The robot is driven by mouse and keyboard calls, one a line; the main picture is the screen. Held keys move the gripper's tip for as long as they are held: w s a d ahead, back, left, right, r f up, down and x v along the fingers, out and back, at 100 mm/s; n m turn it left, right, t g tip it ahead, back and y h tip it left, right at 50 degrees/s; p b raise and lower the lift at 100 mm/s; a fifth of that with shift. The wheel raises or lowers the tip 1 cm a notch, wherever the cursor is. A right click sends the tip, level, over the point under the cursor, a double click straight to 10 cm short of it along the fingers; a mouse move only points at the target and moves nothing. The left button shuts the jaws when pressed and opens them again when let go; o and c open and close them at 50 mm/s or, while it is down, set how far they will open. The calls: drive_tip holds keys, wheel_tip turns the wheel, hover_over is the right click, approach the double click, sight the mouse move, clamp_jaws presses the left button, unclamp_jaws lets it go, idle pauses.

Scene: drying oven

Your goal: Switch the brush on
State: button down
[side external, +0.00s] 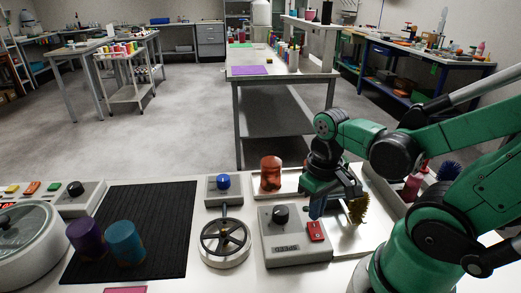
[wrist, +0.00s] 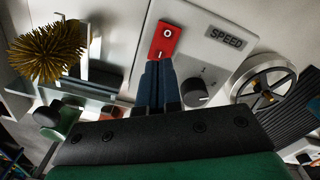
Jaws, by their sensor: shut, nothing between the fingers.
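The red rocker switch (side external: 316,231) is on top of a grey control box (side external: 285,252). In the wrist view the switch (wrist: 166,38) shows an O at its far end and an I at its near end. My gripper (side external: 314,212) is shut and empty, pointing down at the switch. In the wrist view its fingertips (wrist: 158,66) overlap the I end; I cannot tell whether they touch it. The round brush (side external: 358,208) with tan bristles stands right of the box, and at upper left in the wrist view (wrist: 46,52).
The control box carries a black knob (side external: 281,214) and a SPEED label (wrist: 226,39). A spoked handwheel (side external: 224,242) is to its left. Purple (side external: 85,238) and blue (side external: 126,242) cups stand on a black mat (side external: 165,215).

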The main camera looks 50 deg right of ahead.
sight(314, 224)
idle(0.5)
wheel_tip(314, 224, up, 7)
idle(0.7)
drive_tip(key=w+a+n+t, duration=0.3)
drive_tip(key=w+a+t, duration=0.1)
drive_tip(key=w+t, duration=0.3)
drive_tip(key=shift+w+r, duration=0.3)
drive_tip(key=shift+w, duration=0.6)
drive_tip(key=shift+a, duration=0.1)
